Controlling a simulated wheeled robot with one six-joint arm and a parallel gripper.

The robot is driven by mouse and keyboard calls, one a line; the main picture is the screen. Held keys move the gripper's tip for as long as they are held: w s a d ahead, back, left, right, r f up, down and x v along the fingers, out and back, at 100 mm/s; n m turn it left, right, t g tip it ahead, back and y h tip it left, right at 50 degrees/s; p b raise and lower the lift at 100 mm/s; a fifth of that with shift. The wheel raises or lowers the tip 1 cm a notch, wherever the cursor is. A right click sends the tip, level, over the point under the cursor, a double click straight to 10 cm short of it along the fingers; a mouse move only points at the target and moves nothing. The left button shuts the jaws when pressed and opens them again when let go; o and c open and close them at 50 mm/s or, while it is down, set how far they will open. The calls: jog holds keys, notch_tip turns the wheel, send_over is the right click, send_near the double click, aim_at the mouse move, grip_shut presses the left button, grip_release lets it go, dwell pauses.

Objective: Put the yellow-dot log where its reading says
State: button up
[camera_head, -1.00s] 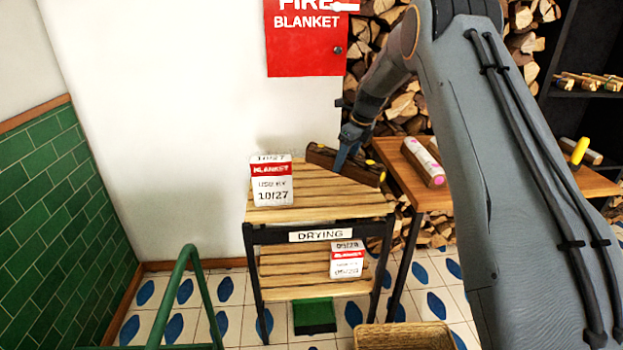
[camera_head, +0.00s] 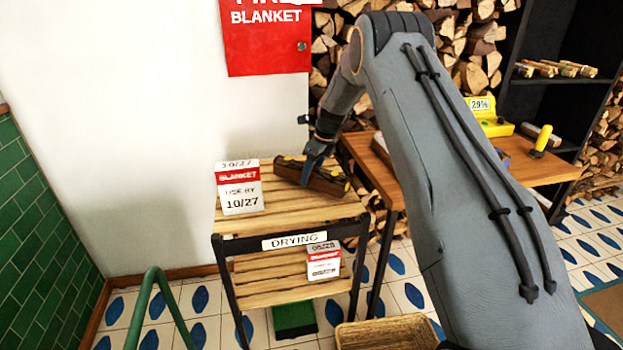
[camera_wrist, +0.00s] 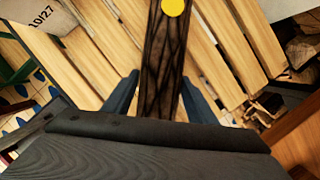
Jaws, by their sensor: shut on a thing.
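The yellow-dot log (camera_head: 325,180) is a dark-barked log on the slatted top of the drying rack (camera_head: 230,246), toward its back right. In the wrist view the log (camera_wrist: 163,60) shows a yellow dot on its bark. My gripper (camera_head: 310,178) is shut on the log, with its blue fingers on either side of it, as the wrist view also shows (camera_wrist: 152,98). The log appears to be at the slats; I cannot tell whether its full weight rests there. The rack bears a DRYING label (camera_head: 294,241). A yellow meter (camera_head: 487,115) on the wooden table reads 29%.
Another box (camera_head: 323,262) is on the lower shelf. The wooden table (camera_head: 545,172) adjoins on the right. A wicker basket (camera_head: 385,333) and green rail (camera_head: 150,300) stand in front.

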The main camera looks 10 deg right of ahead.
jog(key=shift+d+f, duration=0.1)
jog(key=shift+f, duration=1.15)
jog(key=o, duration=1.7)
jog(key=shift+f, duration=0.15)
